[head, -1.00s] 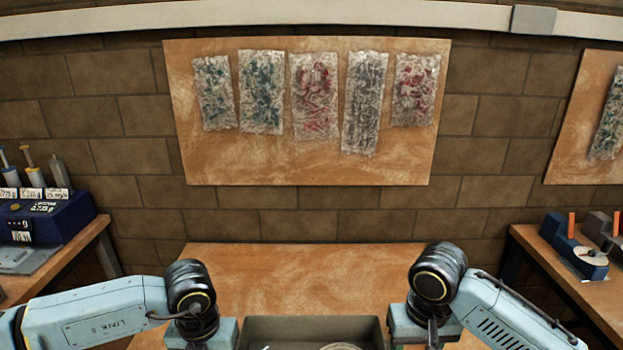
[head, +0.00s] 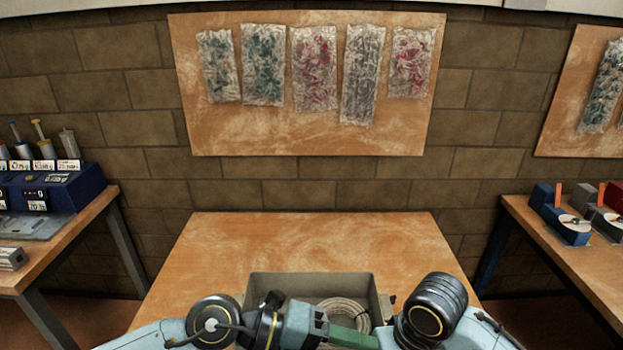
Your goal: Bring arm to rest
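My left arm comes in from the lower left, and its black wrist joints reach over the front of a grey bin. A grey and dark end part of that arm, likely my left gripper (head: 303,325), points right over the bin; its fingers cannot be made out. A dark green piece (head: 352,340) lies just right of it; I cannot tell whether it is held. My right arm stands at the bin's right side with its black wrist joint up. My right gripper is out of sight below.
The grey bin (head: 262,287) on the wooden table (head: 310,240) holds a coiled pale cable (head: 342,313). The table behind it is clear. Side benches hold a blue device (head: 62,188) at left and blue tools (head: 565,222) at right. A board (head: 300,135) with several bags hangs behind.

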